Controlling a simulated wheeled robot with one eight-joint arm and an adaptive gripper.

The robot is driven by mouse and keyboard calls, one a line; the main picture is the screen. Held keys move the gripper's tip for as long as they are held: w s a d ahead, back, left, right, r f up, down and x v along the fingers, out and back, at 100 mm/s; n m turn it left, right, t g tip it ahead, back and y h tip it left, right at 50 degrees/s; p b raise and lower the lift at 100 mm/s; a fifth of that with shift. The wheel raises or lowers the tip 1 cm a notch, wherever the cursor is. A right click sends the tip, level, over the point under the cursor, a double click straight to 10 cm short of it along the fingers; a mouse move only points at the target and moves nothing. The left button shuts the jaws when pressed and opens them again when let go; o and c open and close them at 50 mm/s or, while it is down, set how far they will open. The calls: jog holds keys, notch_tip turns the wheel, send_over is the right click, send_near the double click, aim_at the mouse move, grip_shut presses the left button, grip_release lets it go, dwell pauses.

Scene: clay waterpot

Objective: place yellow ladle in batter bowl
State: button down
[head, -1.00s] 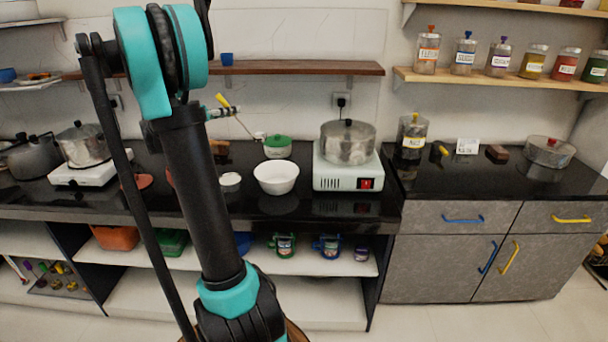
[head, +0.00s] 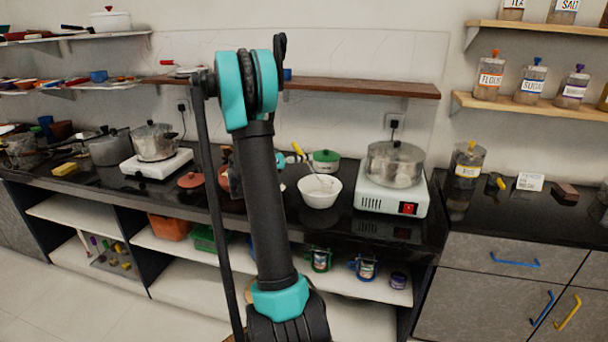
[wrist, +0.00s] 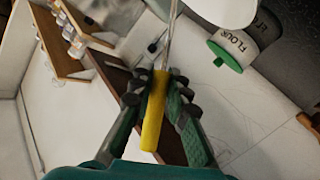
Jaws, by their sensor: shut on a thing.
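The yellow ladle (wrist: 154,118) has a yellow handle and a thin metal stem. My gripper (wrist: 157,82) is shut around the handle in the wrist view. In the head view the handle (head: 298,148) shows just right of my arm, tilted, with the stem running down to the right toward the white batter bowl (head: 319,196). The ladle's head is too small to make out, so I cannot tell whether it touches the bowl. The bowl stands on the black counter, and its white rim seems to show at the top of the wrist view. My arm hides most of my gripper in the head view.
A white container with a green lid (head: 325,156) stands behind the bowl; it is labelled FLOUR in the wrist view (wrist: 232,48). A hot plate (head: 390,195) with a steel pot is to the right. A wooden shelf (head: 360,87) runs above the counter.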

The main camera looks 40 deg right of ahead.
jog(key=shift+f, duration=3)
jog(key=c, duration=1.5)
grip_release()
jog(key=shift+f, duration=0.15)
jog(key=shift+a+r, duration=0.2)
jog(key=shift+a, duration=0.1)
jog(key=a+r, duration=0.1)
jog(key=a, duration=1)
jog(key=s+a+f+n+t+y, duration=0.1)
jog(key=s+a+f+n+y, duration=0.2)
jog(key=s+a, duration=0.4)
jog(key=s+a+f+n+t+y, duration=0.2)
jog(key=s+a+n+y, duration=0.3)
jog(key=s+a+y, duration=0.3)
jog(key=s+a+f+n+t+y, duration=0.2)
jog(key=s+a+f+n+y, duration=0.2)
jog(key=s+a, duration=0.4)
jog(key=shift+a+f+n+y, duration=0.2)
jog(key=shift+a+y, duration=0.2)
jog(key=shift+a, duration=0.65)
jog(key=shift+a+f+n+y, duration=0.2)
jog(key=shift+a+y, duration=0.2)
jog(key=shift+a, duration=0.6)
